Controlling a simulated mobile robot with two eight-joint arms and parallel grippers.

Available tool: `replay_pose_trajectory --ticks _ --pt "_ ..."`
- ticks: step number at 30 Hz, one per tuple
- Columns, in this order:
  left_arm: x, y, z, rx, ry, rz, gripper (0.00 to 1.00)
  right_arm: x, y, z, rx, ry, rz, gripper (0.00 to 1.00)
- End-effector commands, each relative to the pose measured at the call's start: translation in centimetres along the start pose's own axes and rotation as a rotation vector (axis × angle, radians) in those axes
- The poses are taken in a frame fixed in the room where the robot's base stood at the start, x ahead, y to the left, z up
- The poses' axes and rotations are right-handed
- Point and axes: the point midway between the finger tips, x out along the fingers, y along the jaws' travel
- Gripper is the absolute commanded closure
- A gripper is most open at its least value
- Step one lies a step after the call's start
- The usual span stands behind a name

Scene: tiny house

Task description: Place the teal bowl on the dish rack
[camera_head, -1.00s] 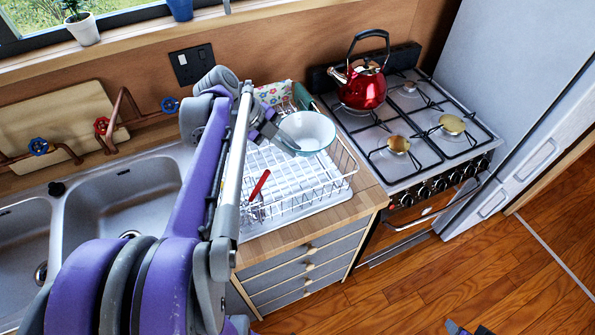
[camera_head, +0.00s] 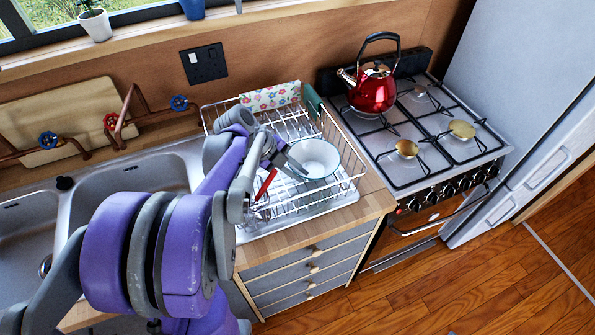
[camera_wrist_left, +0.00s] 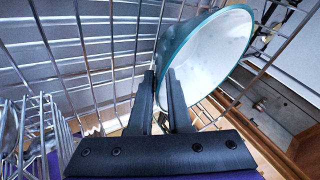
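The teal bowl (camera_head: 318,160), white inside with a teal rim, is over the right part of the white wire dish rack (camera_head: 352,178). My left gripper (camera_head: 292,163) is shut on the bowl's left edge. In the left wrist view the bowl (camera_wrist_left: 212,50) is tilted, its near rim between the two close fingers (camera_wrist_left: 168,88). Rack wires (camera_wrist_left: 75,70) show behind and beside it. The bowl is low in the rack; whether its underside touches the wires is hidden. My right gripper is not in view.
A red-handled utensil (camera_head: 266,184) stands in the rack's front left, beside my arm. A floral cloth (camera_head: 270,97) hangs at the rack's back. The stove with a red kettle (camera_head: 372,92) is to the right, the sink (camera_head: 130,178) to the left.

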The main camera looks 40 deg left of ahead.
Motion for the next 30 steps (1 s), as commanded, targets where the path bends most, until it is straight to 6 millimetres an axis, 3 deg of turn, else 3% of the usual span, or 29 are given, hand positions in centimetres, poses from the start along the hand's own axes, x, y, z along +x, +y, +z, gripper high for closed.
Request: replay_pose_trajectory --ticks 1,3,14,17,30 --pt "0.0 0.0 0.0 0.0 0.0 0.0 0.72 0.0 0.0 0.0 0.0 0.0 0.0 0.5" --pt "0.0 0.0 0.0 0.0 0.0 0.0 0.6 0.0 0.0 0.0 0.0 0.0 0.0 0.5" --pt "-0.5 0.0 0.0 -0.001 -0.001 -0.001 0.6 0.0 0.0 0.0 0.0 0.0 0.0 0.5" --pt "-1.7 0.0 0.1 -0.002 -0.002 -0.002 0.6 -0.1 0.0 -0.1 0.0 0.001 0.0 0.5" --pt "-10.4 0.0 0.0 -0.003 -0.002 -0.001 0.6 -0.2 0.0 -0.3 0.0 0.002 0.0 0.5"
